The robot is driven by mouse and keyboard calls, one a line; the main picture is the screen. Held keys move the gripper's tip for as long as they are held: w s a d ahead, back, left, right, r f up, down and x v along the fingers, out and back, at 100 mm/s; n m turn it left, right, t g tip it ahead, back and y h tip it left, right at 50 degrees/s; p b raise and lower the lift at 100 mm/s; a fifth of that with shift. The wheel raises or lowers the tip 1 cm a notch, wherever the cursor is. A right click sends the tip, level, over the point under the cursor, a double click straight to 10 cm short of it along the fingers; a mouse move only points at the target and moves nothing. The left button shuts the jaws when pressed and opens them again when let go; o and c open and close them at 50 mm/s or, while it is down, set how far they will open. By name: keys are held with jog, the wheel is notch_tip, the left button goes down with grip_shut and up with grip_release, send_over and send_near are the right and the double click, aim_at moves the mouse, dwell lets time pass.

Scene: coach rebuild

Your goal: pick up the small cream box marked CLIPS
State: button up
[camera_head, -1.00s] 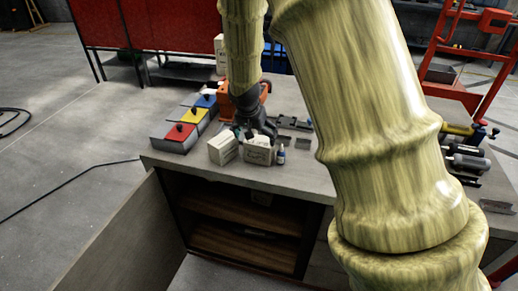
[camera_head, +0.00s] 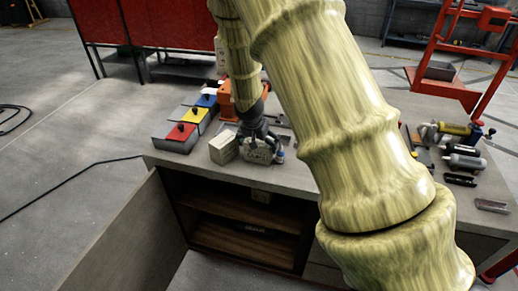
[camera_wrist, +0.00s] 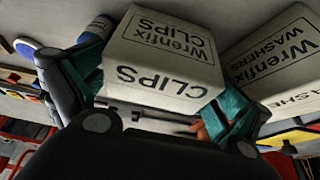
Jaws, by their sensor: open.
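The small cream CLIPS box (camera_wrist: 160,62) fills the upper middle of the wrist view, its lettering upside down. In the head view the box (camera_head: 258,157) stands at the bench's front edge, partly hidden by my gripper (camera_head: 257,134). My gripper (camera_wrist: 158,92) is open, with one teal-padded finger on each side of the box. The pads are very close to its sides; I cannot tell whether they touch.
A cream WASHERS box (camera_wrist: 275,58) stands close beside it, to the left in the head view (camera_head: 223,148). A small bottle (camera_head: 279,157) stands close on the other side. Red, yellow and blue bins (camera_head: 181,132) line the bench's left edge. Tools (camera_head: 460,150) lie at right.

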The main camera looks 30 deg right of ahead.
jog(key=c, duration=0.9)
jog(key=shift+r, duration=0.15)
